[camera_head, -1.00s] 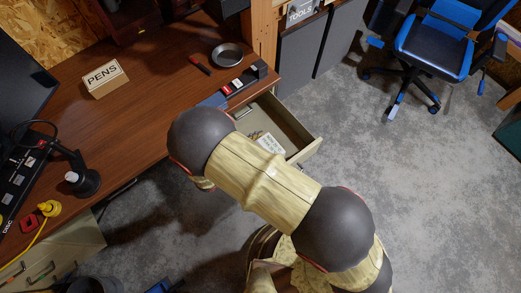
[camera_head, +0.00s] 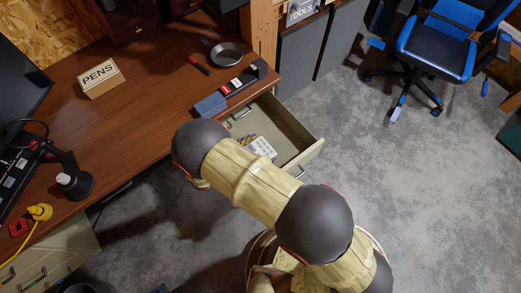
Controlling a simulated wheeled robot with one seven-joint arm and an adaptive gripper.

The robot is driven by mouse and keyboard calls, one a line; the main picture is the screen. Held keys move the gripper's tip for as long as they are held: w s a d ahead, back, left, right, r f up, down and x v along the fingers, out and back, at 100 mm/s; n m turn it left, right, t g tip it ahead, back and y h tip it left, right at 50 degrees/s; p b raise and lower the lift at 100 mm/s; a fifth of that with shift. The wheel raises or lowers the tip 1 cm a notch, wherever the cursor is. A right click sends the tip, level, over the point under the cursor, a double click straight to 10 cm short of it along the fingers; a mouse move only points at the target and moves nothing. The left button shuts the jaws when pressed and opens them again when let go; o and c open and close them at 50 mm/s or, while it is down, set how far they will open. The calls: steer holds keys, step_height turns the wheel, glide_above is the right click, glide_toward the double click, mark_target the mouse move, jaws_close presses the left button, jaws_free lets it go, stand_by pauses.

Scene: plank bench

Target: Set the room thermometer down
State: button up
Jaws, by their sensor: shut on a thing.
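I cannot make out the room thermometer in the head view. My gripper is not visible either; my own arm's thick links and dark round joints fill the lower middle and hide what lies behind them. An open drawer (camera_head: 312,149) juts out from the desk's right end. Inside it lies a small whitish item with markings (camera_head: 262,147), partly cut off by my arm, with something yellowish beside it. I cannot tell what it is.
The brown desk (camera_head: 150,100) bears a PENS box (camera_head: 100,77), a round metal dish (camera_head: 227,54), a blue block (camera_head: 210,104), a black strip with red and white parts (camera_head: 245,79) and a dark lamp (camera_head: 72,182). A blue chair (camera_head: 437,47) stands on open grey floor.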

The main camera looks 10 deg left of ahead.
steer(key=shift+f, duration=0.25)
steer(key=shift+f, duration=0.3)
steer(key=shift+f, duration=0.1)
